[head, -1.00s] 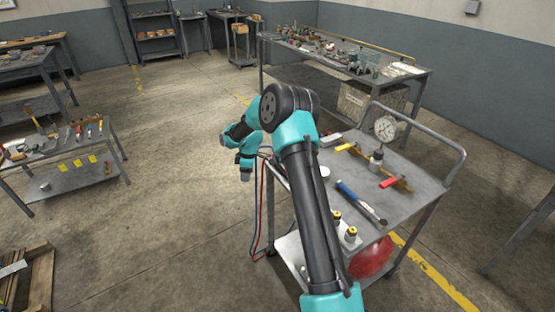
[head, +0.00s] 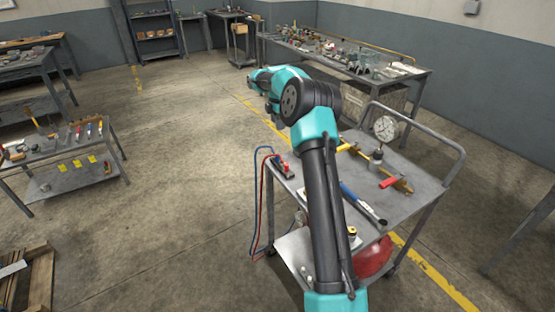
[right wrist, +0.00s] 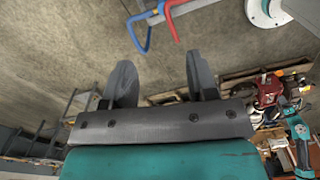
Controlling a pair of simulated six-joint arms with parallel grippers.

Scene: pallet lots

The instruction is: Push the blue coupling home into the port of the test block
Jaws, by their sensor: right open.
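The blue hose (head: 256,175) and a red hose (head: 264,205) loop off the cart's left corner, from a small red and dark block (head: 283,168). This may be the test block; its port and the blue coupling are too small to tell. In the right wrist view a blue hose end (right wrist: 138,32) and a red hose end (right wrist: 171,20) hang beyond the fingers. My right gripper (right wrist: 160,76) is open and empty, fingers apart, not touching the hoses. In the head view its fingers are not clear beyond my teal wrist. My left gripper is not in view.
The grey cart (head: 420,180) carries a dial gauge (head: 386,128), a blue-handled tool (head: 362,204) and a red-handled tool (head: 388,183). A cluttered bench (head: 345,55) stands behind. A low tool table (head: 60,148) is at the left; the floor between is clear.

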